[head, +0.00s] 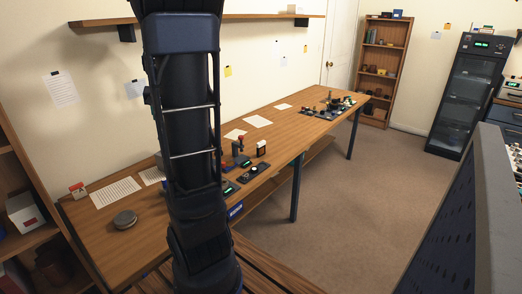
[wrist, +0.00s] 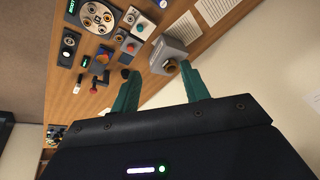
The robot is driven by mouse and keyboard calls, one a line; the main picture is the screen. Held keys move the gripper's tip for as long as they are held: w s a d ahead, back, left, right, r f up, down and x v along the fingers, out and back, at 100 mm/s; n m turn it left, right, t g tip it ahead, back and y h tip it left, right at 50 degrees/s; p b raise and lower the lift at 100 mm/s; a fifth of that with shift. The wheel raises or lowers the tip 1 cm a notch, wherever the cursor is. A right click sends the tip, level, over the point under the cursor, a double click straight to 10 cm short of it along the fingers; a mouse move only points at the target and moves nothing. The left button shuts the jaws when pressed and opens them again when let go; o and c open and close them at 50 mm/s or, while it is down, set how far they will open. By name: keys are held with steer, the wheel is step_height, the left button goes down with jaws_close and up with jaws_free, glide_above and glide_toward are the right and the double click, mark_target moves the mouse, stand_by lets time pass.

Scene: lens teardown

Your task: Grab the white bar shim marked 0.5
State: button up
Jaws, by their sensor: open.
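I cannot pick out a white bar shim marked 0.5 in either view; marks on the small parts are too small to read. My gripper (wrist: 160,71) shows in the wrist view with its two green fingers spread apart and nothing between them that it holds. Its fingers point towards the wooden table (wrist: 120,60), seen tilted. A grey block-shaped device (wrist: 168,55) appears beyond the fingertips.
In the wrist view a round-dialled tray (wrist: 98,16) and several small devices lie on the table. A dark panel (head: 455,225) stands right; the carpet (head: 340,195) is clear.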

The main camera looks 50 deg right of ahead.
steer(key=w+d+f+m+h, duration=0.1)
steer(key=w+d+f+m, duration=0.1)
steer(key=d, duration=0.4)
steer(key=w+d+f+m, duration=0.1)
steer(key=w+d+f, duration=0.15)
steer(key=d, duration=0.45)
steer(key=m+g+h, duration=0.2)
steer(key=m+g, duration=0.2)
steer(key=m, duration=0.4)
glide_toward(261, 146)
steer(key=w+d+f, duration=0.1)
steer(key=w+d, duration=0.1)
steer(key=x, duration=0.4)
steer(key=shift+s+f, duration=0.25)
steer(key=shift+f, duration=0.15)
steer(key=shift+s+x, duration=0.15)
steer(key=shift+x, duration=1.15)
steer(key=shift+s+x, duration=0.1)
steer(key=shift+x, duration=1.15)
steer(key=shift+a, duration=0.2)
steer(key=shift+c, duration=0.3)
jaws_close()
